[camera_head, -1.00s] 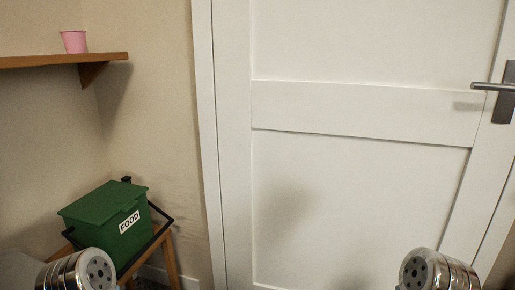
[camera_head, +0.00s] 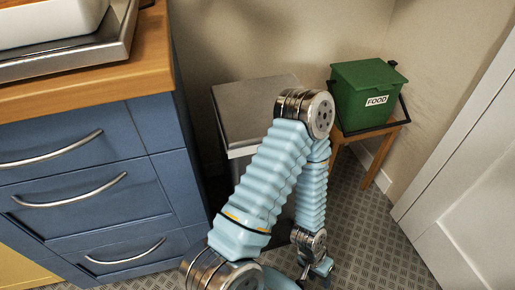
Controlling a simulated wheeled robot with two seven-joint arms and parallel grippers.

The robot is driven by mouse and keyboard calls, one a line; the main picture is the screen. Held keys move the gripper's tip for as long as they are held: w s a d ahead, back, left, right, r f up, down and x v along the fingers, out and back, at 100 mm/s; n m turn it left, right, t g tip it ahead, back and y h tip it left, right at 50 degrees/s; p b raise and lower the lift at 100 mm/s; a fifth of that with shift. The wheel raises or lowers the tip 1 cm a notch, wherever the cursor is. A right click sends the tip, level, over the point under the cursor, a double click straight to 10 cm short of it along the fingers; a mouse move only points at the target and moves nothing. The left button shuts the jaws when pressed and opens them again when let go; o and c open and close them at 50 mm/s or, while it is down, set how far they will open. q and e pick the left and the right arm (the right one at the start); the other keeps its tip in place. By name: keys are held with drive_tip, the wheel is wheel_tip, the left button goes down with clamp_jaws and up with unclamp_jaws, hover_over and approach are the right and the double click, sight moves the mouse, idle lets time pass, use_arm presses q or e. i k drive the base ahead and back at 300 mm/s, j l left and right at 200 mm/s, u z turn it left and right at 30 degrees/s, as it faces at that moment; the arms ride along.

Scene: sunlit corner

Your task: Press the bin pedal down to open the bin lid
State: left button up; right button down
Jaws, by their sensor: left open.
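The bin (camera_head: 250,108) with a flat brushed-metal lid stands between the blue cabinet and the green food caddy. Its lid looks shut. My left arm crosses in front of it and hides much of its body. I cannot make out the pedal, as the bin's lower front is behind my arm. My left gripper (camera_head: 318,270) points down low at the end of the arm, near the floor in front of the bin. It is open, small and partly hidden by its own wrist. My right gripper is not in view.
A blue drawer cabinet (camera_head: 70,165) with a wooden top stands at left. A green FOOD caddy (camera_head: 365,95) sits on a small wooden stool (camera_head: 382,135) at right. A white door (camera_head: 470,200) is at far right. Patterned floor (camera_head: 365,240) is clear between stool and door.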

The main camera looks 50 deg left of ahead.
sight(281, 233)
drive_tip(key=k+l+u, duration=0.15)
drive_tip(key=u, duration=0.2)
drive_tip(key=k+u, duration=0.3)
drive_tip(key=i+l+u, duration=0.1)
drive_tip(key=u, duration=0.25)
drive_tip(key=i+l+u, duration=0.1)
drive_tip(key=u, duration=0.25)
drive_tip(key=l+u, duration=0.35)
drive_tip(key=i+l, duration=0.1)
drive_tip(key=l, duration=0.3)
drive_tip(key=i+l+u, duration=0.1)
drive_tip(key=l, duration=0.3)
drive_tip(key=u, duration=1.45)
